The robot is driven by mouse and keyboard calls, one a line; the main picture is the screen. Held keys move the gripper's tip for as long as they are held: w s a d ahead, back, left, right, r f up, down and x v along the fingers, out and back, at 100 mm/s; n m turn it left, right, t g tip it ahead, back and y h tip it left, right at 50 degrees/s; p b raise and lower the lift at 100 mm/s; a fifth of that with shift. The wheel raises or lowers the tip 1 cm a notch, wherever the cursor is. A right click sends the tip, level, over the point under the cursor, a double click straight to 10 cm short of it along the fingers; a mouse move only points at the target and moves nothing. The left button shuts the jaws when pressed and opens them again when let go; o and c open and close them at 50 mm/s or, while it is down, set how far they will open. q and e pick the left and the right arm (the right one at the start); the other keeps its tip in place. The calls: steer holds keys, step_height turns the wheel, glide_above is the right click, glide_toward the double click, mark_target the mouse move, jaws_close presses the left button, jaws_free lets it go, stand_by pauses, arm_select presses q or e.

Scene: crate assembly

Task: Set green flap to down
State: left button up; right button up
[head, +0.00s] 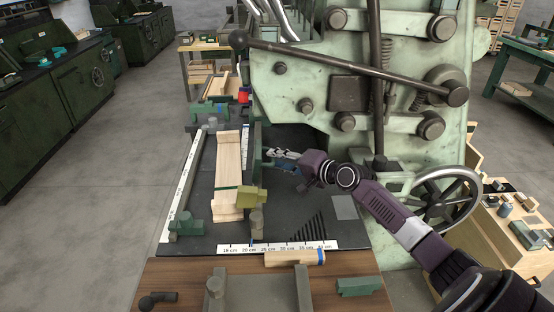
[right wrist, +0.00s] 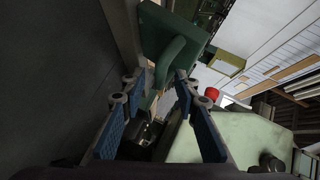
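A dark green plate (head: 257,142), which looks like the green flap, stands upright beside the wooden crate parts (head: 228,172) in the head view. In the right wrist view the green plate (right wrist: 165,30) carries a curved green handle (right wrist: 172,58). My right gripper (head: 272,154) points left at the plate. In the right wrist view its blue-padded fingers (right wrist: 163,85) are apart, one on each side of the handle's lower end; I cannot tell whether they touch it. My left gripper is not in view.
The large pale green press (head: 310,75) with its long lever stands just behind and right of my right arm. An olive block (head: 250,196), a green clamp (head: 187,226) and rulers (head: 280,246) are on the dark board. The floor at left is clear.

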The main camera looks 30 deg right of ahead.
steer(key=shift+w+a+f, duration=0.1)
steer(key=shift+w, duration=0.25)
jaws_close()
